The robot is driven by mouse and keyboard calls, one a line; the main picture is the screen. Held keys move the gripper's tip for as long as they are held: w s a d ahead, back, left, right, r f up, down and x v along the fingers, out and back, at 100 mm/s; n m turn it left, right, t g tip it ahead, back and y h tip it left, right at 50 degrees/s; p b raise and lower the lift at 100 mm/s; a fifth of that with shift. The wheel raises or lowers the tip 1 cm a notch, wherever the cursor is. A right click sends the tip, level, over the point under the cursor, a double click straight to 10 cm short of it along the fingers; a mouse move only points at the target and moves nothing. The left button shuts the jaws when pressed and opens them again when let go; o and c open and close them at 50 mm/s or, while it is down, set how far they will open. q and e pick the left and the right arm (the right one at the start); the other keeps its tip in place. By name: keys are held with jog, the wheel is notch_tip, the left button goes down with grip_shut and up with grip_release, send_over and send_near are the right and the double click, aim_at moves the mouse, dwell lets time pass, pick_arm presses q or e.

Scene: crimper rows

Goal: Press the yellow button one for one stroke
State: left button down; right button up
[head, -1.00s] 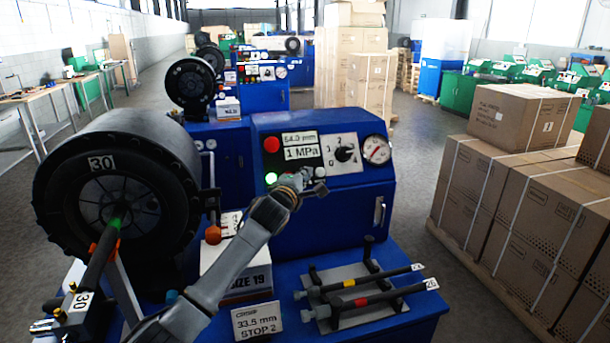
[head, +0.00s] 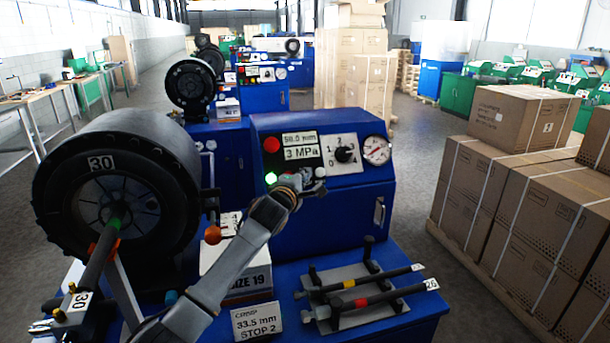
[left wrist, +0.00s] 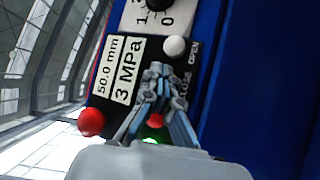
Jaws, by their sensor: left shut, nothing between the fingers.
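No yellow button shows; my fingers cover part of the panel, and the spot at their tips is hidden. The blue crimper's control panel (head: 303,150) has a red button (head: 271,145), a lit green one (head: 271,178) and a white one (head: 320,172). My left gripper (head: 303,182) is shut and empty, its tips at the panel just left of the white button. In the left wrist view, the closed fingers (left wrist: 160,72) point at the panel beside the white button (left wrist: 174,46), over a partly covered "CLOSE" label. Whether they touch cannot be told. My right gripper is not in view.
The display (head: 300,147) reads 50.0 mm and 3 MPa, beside a dial (head: 345,155) and a gauge (head: 376,150). The crimper head (head: 115,200), marked 30, holds a hose at left. A rack (head: 350,300) with hoses stands in front. Cartons (head: 520,210) fill the right.

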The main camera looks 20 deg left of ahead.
pick_arm(q)
jog(key=shift+s+d+r+p, duration=0.35)
jog(key=shift+s+r+p, duration=0.1)
jog(key=shift+s+p, duration=0.15)
jog(key=s+d+r+p, duration=0.2)
jog(key=s+p, duration=0.1)
jog(key=shift+s+d+r, duration=0.15)
jog(key=shift+s+r, duration=0.05)
jog(key=shift+r, duration=0.2)
dwell(1.9)
